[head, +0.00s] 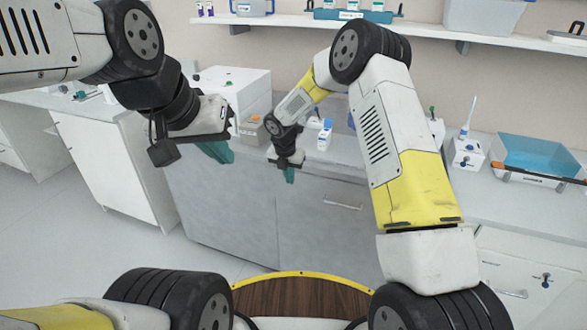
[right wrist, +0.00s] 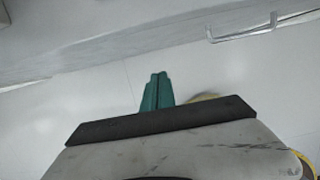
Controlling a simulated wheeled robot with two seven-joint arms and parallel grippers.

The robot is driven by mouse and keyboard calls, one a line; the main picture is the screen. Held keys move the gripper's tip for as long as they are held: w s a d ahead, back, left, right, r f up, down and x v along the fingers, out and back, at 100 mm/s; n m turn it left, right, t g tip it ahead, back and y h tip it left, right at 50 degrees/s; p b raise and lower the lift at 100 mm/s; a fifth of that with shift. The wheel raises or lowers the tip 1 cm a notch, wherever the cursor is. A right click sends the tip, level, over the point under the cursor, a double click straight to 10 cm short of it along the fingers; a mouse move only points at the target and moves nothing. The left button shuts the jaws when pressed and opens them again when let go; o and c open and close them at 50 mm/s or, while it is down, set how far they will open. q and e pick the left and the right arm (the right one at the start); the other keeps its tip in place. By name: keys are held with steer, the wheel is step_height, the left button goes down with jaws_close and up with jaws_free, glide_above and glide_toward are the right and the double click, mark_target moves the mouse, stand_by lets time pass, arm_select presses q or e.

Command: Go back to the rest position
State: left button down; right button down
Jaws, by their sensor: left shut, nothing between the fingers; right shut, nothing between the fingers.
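My left gripper (head: 222,152) has green fingers and hangs in the air at the left of the head view, in front of the counter. It is shut and empty. My right gripper (head: 289,175) is smaller in the picture, close to the front edge of the counter, with its fingers pointing down. In the right wrist view its green fingers (right wrist: 158,85) are together with nothing between them, over pale floor.
A grey counter (head: 225,205) with drawers runs across the middle. A white box-shaped device (head: 232,88) and small bottles (head: 325,134) stand on it. A blue tray (head: 540,155) sits at the right. A shelf (head: 420,30) spans the back wall. Floor at the left is clear.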

steer(key=s+d+r+m, duration=0.4)
steer(key=r+m, duration=0.1)
steer(key=r, duration=0.3)
steer(key=s+d+r+m+t, duration=0.1)
steer(key=s+d+r+m, duration=0.35)
steer(key=r, duration=0.45)
steer(key=s+d+r+m, duration=0.4)
steer(key=d+r+m, duration=0.15)
steer(key=r, duration=0.25)
steer(key=s+d+r+m+t+y, duration=0.1)
steer(key=s+d+r+m, duration=0.1)
steer(key=s+m, duration=0.6)
steer(key=s+d+r+m+t+y, duration=0.1)
steer(key=s+r+m, duration=0.3)
steer(key=s+m, duration=0.4)
steer(key=s+d+y, duration=0.1)
steer(key=s, duration=0.5)
steer(key=shift+d+r+m+t, duration=0.2)
steer(key=shift+d+m+t, duration=0.1)
steer(key=shift+d+m, duration=0.1)
